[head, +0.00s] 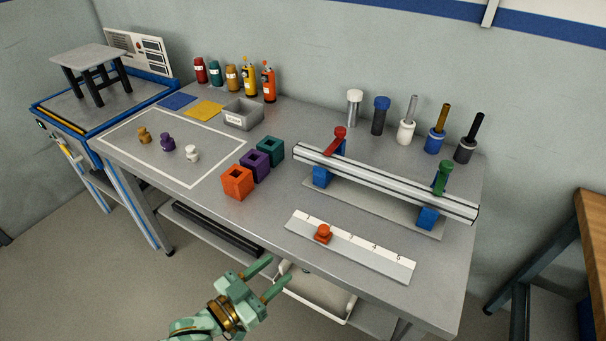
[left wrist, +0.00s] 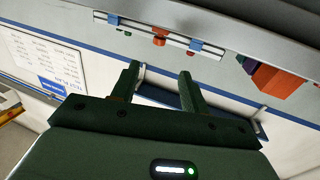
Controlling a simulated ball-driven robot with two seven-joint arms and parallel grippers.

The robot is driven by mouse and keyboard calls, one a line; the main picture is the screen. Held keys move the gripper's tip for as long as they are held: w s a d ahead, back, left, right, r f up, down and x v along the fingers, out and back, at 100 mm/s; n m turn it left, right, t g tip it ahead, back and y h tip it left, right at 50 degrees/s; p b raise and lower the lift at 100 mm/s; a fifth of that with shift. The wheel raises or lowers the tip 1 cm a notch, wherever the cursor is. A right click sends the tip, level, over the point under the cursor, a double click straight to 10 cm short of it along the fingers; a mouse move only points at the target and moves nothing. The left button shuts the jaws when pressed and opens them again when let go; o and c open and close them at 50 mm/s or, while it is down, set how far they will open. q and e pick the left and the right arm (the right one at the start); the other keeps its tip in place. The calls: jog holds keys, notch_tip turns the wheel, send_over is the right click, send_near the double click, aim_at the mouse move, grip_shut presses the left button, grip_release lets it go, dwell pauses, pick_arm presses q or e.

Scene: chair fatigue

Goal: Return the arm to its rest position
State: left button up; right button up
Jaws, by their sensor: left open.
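My left gripper (head: 279,271) is green, open and empty. In the head view it is low in the picture, in front of the workbench's near edge and apart from everything on the bench. In the left wrist view its two fingers (left wrist: 160,80) stand apart with nothing between them. My right gripper is in neither view.
The grey workbench (head: 300,222) fills the middle. Near its front edge lies a white numbered strip (head: 365,252) with an orange knob (head: 323,233). Behind it is a rail (head: 390,183) with red and green levers. Orange (head: 237,182), purple and teal blocks stand left. A low shelf is underneath.

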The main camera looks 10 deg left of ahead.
pick_arm(q)
jog(key=s+a+f+g+y, duration=0.2)
jog(key=s+a+f+y, duration=0.15)
jog(key=f, duration=0.55)
jog(key=s+a+f+g+y, duration=0.25)
jog(key=s+a+f, duration=0.25)
jog(key=f, duration=0.5)
jog(key=s+a+f+g+y, duration=0.2)
jog(key=s+a+f+g, duration=0.15)
jog(key=f, duration=0.55)
jog(key=s+a+f+n+g+y, duration=0.1)
jog(key=s+f+g, duration=0.1)
jog(key=s+f, duration=0.35)
jog(key=s+a+f+g+y, duration=0.1)
jog(key=s+a+f, duration=0.1)
jog(key=s, duration=0.6)
jog(key=s+d+f+g, duration=0.1)
jog(key=s+d+g, duration=0.1)
jog(key=s, duration=0.6)
jog(key=s+d+f+n+g, duration=0.1)
jog(key=s+d+g, duration=0.1)
jog(key=s, duration=0.6)
jog(key=shift+s+d+f+n, duration=0.3)
jog(key=shift+s+d+f, duration=0.1)
jog(key=shift+d, duration=0.3)
